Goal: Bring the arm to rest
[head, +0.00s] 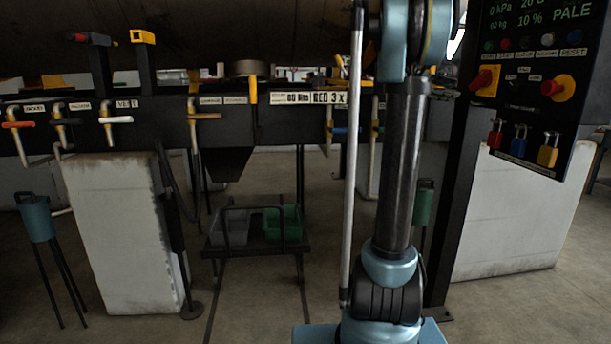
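My arm (402,150) rises from the bottom of the head view, right of the middle. It has blue joints and a dark upright link. Its upper part runs out of the top edge, so my gripper is not in view. A long pale rod (350,150) with dark ends stands nearly upright close along the arm's left side. I cannot tell whether it touches the arm or what holds it.
A dark rail (240,125) with several valve handles and labels crosses behind the arm. A control panel (537,90) with buttons and padlocks stands at right. A low cart (258,246) holds a grey bin (230,228) and a green bin (283,224). Pale blocks (115,235) flank open floor.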

